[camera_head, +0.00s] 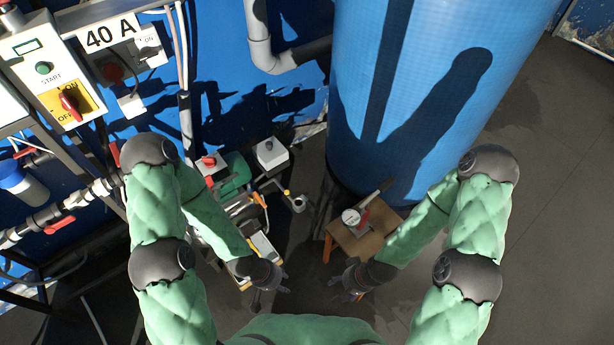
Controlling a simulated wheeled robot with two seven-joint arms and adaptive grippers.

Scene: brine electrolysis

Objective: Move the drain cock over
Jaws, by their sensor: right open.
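I cannot tell for certain which fitting is the drain cock. A small valve with a yellow-orange handle (287,194) sits on a thin pipe with a round grey end (299,204), beside the pump gear. Other valves with red handles (60,225) are on the pipe at the far left. My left gripper (284,281) is low in the middle, below the yellow-handled valve and apart from it. It looks open and empty. My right gripper (345,289) is to its right, open and empty, in front of the wooden stool.
A large blue tank (410,110) stands behind a wooden stool (352,246) bearing a round gauge (351,217) and a red-handled part. A green pump (236,172) and grey box (270,153) stand left of centre. Control panels (50,75) hang upper left. Floor at right is clear.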

